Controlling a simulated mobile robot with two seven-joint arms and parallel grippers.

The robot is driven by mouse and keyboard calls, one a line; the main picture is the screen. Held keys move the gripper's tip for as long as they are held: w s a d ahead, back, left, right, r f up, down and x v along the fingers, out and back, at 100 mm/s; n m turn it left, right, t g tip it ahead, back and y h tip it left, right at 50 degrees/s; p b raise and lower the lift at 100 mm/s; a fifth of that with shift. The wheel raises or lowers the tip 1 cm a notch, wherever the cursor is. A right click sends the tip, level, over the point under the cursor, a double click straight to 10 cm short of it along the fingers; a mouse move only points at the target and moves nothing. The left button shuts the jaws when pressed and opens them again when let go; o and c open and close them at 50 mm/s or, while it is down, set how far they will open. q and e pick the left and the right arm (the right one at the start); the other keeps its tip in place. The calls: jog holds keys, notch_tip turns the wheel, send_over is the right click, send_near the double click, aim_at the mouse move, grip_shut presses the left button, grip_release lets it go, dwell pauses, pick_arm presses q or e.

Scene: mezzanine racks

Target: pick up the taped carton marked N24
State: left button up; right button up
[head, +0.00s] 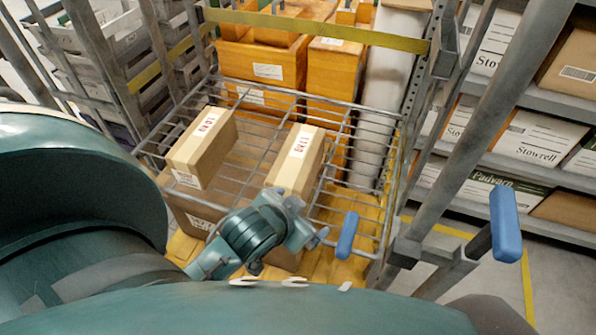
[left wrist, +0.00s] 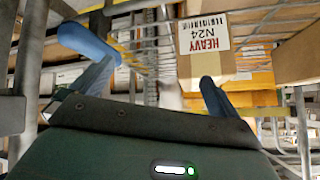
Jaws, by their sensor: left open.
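The taped carton marked N24 (head: 296,172) is the right-hand one of two cartons on the cart's wire shelf. Its HEAVY N24 label (left wrist: 204,36) is legible in the left wrist view, while its red lettering is small in the head view. My left gripper (head: 300,216) is open and empty over the carton's near end, and hides part of it. In the left wrist view its fingers (left wrist: 160,80) stand apart, with the carton beyond them. I cannot tell whether they touch it. My right gripper is not in view.
A similar carton (head: 202,147) stands to the left on the wire shelf (head: 245,172). Another carton (head: 190,213) sits below. Blue grips (head: 348,236) (head: 505,222) stick up on the right. Orange bins (head: 262,62) stand behind; grey posts and racks flank the cart.

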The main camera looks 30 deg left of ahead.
pick_arm(q)
jog(key=w+d+r+m+t+h, duration=0.1)
jog(key=w+d+r+m+t, duration=0.15)
jog(key=w+r+t, duration=0.4)
jog(key=w+d+r+m+t+h, duration=0.2)
jog(key=w+r+m+t, duration=0.1)
jog(key=w+r, duration=0.55)
jog(key=s+d+r+m+g+h, duration=0.2)
jog(key=d+r+m+g+h, duration=0.2)
jog(key=d+r+m+h, duration=0.8)
jog(key=m+g+y, duration=1.3)
jog(key=g+y, duration=0.2)
send_over(298, 153)
jog(key=shift+t, duration=0.25)
jog(key=f, duration=2.3)
jog(key=shift+s+d+f, duration=0.1)
jog(key=shift+d, duration=0.1)
jog(key=shift+a+f+p, duration=0.2)
jog(key=shift+f+p, duration=0.2)
jog(key=shift+f, duration=2.6)
